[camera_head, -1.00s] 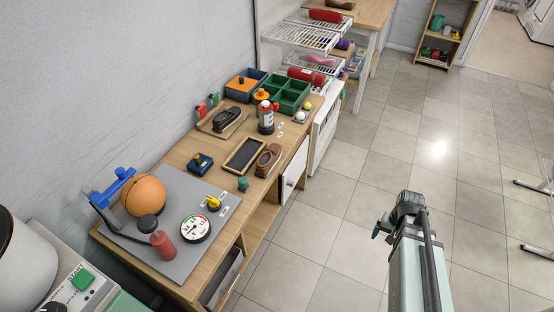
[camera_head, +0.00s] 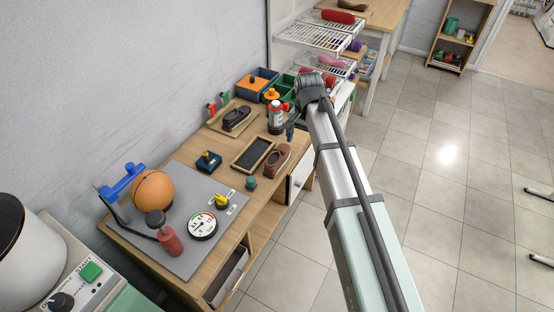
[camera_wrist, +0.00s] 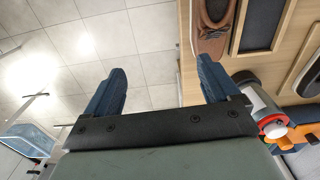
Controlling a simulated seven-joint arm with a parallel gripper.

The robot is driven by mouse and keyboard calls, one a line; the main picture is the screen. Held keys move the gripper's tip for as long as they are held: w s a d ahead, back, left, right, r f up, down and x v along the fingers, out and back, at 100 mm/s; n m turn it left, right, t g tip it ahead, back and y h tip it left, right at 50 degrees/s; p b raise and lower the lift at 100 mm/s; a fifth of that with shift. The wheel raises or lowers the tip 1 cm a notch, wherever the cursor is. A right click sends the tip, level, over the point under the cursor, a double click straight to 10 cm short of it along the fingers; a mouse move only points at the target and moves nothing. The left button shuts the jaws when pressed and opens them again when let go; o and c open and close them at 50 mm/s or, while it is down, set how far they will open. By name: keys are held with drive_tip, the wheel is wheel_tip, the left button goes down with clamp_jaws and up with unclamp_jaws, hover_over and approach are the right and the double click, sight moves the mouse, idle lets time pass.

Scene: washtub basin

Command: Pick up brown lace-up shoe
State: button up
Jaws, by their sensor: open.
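A brown shoe (camera_head: 277,160) lies on the wooden bench near its front edge, beside a dark framed tray (camera_head: 252,154). Part of it shows at the top of the wrist view (camera_wrist: 213,30), right of centre and beyond my right finger. A darker shoe (camera_head: 237,118) sits on a wooden tray further back. My gripper (camera_wrist: 160,88) is open and empty, with floor tiles showing between its blue fingers. In the head view my arm reaches the bench's front edge, behind the brown shoe, and the gripper is mostly hidden by the wrist.
A red-and-white canister (camera_head: 276,120) stands close behind the brown shoe; it shows in the wrist view (camera_wrist: 258,100) right of my fingers. A small green object (camera_head: 251,182) lies in front of the shoe. Blue and green bins (camera_head: 254,86) stand further back.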

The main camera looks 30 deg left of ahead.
wheel_tip(320, 180, up, 5)
hover_over(278, 151)
drive_tip(key=f, duration=0.5)
drive_tip(key=s+f, duration=0.1)
drive_tip(key=f, duration=0.1)
drive_tip(key=shift+f, duration=0.35)
drive_tip(key=shift+w+f, duration=0.2)
drive_tip(key=shift+f, duration=1.25)
drive_tip(key=shift+w+f, duration=0.2)
drive_tip(key=shift+f, duration=1.2)
drive_tip(key=shift+c, duration=0.5)
drive_tip(key=c, duration=1.1)
